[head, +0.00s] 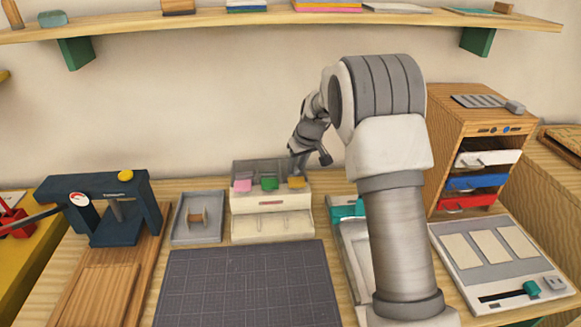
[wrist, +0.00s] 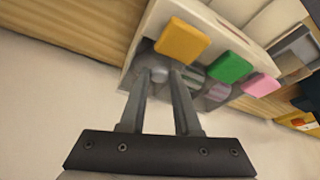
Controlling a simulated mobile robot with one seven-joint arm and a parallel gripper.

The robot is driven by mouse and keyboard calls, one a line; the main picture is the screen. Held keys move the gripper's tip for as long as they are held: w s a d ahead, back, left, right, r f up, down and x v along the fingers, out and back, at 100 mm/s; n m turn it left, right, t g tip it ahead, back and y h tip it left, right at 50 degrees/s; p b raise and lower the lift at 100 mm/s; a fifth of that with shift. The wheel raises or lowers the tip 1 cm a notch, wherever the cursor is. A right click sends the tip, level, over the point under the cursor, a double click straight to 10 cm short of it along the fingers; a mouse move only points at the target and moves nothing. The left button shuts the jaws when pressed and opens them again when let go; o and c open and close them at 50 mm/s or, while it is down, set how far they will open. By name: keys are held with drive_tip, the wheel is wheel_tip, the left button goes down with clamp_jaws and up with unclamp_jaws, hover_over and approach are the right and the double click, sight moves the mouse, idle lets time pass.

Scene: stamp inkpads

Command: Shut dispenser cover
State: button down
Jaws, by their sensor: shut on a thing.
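The dispenser (head: 271,202) is a cream box at the back middle of the bench, with pink (head: 242,185), green (head: 269,183) and yellow (head: 296,182) tabs along its top. Its grey, see-through cover (head: 258,168) stands raised behind the tabs. My gripper (head: 298,172) is at the right end of the dispenser, by the yellow tab. In the wrist view, my gripper (wrist: 168,70) has its fingertips close together at a grey part beside the yellow tab (wrist: 182,42). It is shut on what looks like the cover's edge; the contact is partly hidden.
A grey tray (head: 199,218) with a wooden spool lies left of the dispenser, beside a dark blue press (head: 100,205). A dark gridded mat (head: 250,285) lies in front. A wooden drawer cabinet (head: 480,145) stands right. A shelf (head: 220,18) runs above.

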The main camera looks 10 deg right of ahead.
drive_tip(key=shift+d, duration=0.25)
drive_tip(key=c, duration=0.6)
unclamp_jaws()
drive_tip(key=shift+r, duration=0.1)
drive_tip(key=shift+s+r, duration=0.1)
drive_tip(key=shift+r, duration=0.25)
drive_tip(key=p+v, duration=0.2)
drive_tip(key=v, duration=1.4)
drive_tip(key=shift+r, duration=0.3)
drive_tip(key=shift+s, duration=0.15)
